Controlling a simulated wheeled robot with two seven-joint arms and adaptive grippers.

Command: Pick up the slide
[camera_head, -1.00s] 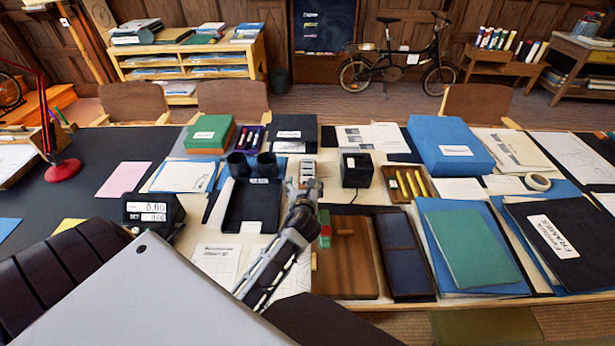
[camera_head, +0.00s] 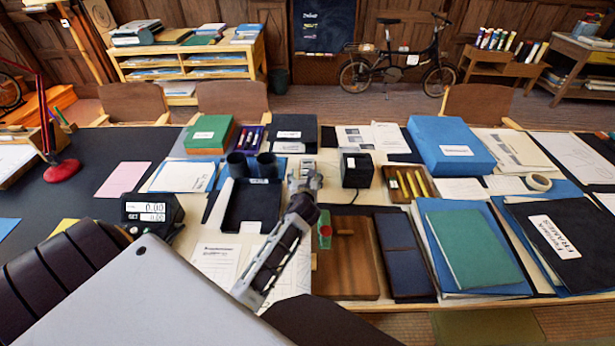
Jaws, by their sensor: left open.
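A small pale piece with dark squares (camera_head: 308,167), which may be the slide, lies on the table just beyond my left gripper. It is too small to identify surely. My left gripper (camera_head: 305,182) reaches in over the table from the lower left, its fingers pointing away toward that piece. It is open, and nothing shows between its fingers. The gripper covers part of the table around its tips, and I cannot tell whether it touches the piece. My right gripper is out of view.
A black tray (camera_head: 252,207) and dark cups (camera_head: 267,166) stand left of the gripper. A black box (camera_head: 357,170) is close on the right. A wooden board (camera_head: 345,265) with a green-and-red piece (camera_head: 324,236) lies nearer, right of my arm. The tabletop is crowded.

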